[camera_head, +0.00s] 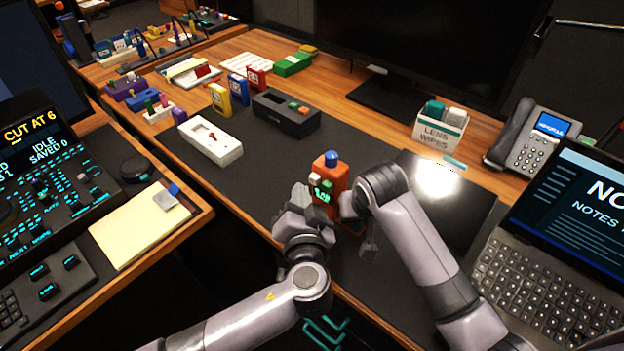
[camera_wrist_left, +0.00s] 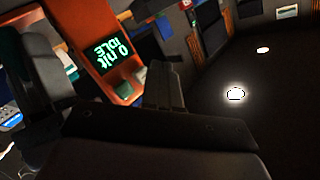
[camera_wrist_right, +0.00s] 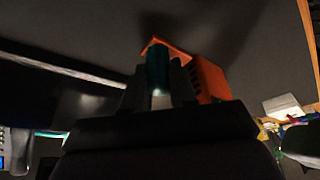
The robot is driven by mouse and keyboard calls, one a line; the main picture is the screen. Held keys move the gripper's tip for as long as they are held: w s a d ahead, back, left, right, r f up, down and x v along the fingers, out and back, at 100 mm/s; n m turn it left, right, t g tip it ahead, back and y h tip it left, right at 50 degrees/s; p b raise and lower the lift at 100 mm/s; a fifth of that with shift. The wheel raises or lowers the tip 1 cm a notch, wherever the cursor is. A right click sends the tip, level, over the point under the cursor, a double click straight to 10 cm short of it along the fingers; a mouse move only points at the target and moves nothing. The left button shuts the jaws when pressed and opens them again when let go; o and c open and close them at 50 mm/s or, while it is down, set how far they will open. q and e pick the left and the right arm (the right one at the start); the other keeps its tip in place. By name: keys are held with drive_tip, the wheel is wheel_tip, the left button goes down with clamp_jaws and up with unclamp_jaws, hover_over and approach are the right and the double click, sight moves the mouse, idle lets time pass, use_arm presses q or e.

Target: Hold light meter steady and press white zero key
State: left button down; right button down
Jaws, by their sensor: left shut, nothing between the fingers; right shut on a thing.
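The light meter (camera_head: 331,172) is an orange upright device with a blue dome (camera_head: 332,157) on top, on or just above the dark desk mat. Its white key (camera_head: 314,181) and a green key (camera_head: 327,185) stick out above a green lit display. In the left wrist view the meter (camera_wrist_left: 92,38) shows "0 nit IDLE" upside down. My left gripper (camera_head: 302,194) is shut and empty, close to the key side; its fingers (camera_wrist_left: 163,85) partly cover the meter. My right gripper (camera_head: 347,206) is shut on the meter; its fingers close around a teal part (camera_wrist_right: 157,66) beside the orange body (camera_wrist_right: 207,78).
A white device (camera_head: 211,140) and a black box with buttons (camera_head: 286,113) lie behind on the mat. A lens wipes box (camera_head: 438,130), phone (camera_head: 530,140) and laptop (camera_head: 560,250) stand to the right.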

use_arm(q)
drive_tip(key=shift+w+d, duration=0.1)
idle(0.4)
drive_tip(key=shift+w+d, duration=0.2)
drive_tip(key=shift+d, duration=0.05)
drive_tip(key=shift+w+d, duration=0.3)
drive_tip(key=shift+w, duration=0.05)
idle(0.7)
idle(0.4)
drive_tip(key=shift+s+a, duration=0.65)
drive_tip(key=s+a, duration=0.3)
drive_tip(key=shift+s+a, duration=0.25)
drive_tip(key=shift+s, duration=0.05)
idle(0.7)
